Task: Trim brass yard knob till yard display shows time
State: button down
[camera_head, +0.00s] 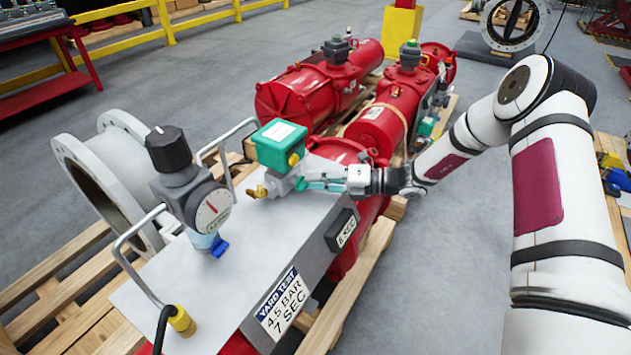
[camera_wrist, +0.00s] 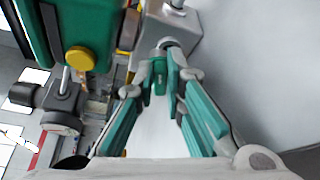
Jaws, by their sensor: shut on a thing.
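My gripper (camera_head: 308,184) reaches in from the right, low over the bench plate, its green-padded fingers beside the grey valve block under the green box (camera_head: 280,143). In the wrist view my gripper (camera_wrist: 166,75) has its fingertips closed around a small knob (camera_wrist: 168,43) on a short stem; the fingers hide most of it, and its brass colour is not clear. A small dark display (camera_head: 345,232) on the plate's right edge seems to read 8 SEC. The yard test sign (camera_head: 281,305) on the front face reads 4.5 BAR, 7 SEC.
A gauge (camera_head: 213,209) with a black-topped regulator (camera_head: 170,150) stands on the plate between metal handles. A yellow knob (camera_head: 293,159) is on the green box, close to my fingers. A brass fitting (camera_head: 258,191) sits left of the block. Red actuators (camera_head: 310,90) lie behind.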

jog(key=shift+w+d+f+m+y+b, duration=0.15)
jog(key=shift+m+y+b, duration=0.1)
jog(key=shift+m, duration=0.25)
jog(key=shift+s+a+f+m+y+b, duration=0.15)
jog(key=shift+m+y, duration=0.1)
jog(key=shift+m, duration=0.25)
jog(key=shift+w+d, duration=0.1)
jog(key=c, duration=1.7)
grip_release()
jog(key=shift+o, duration=0.2)
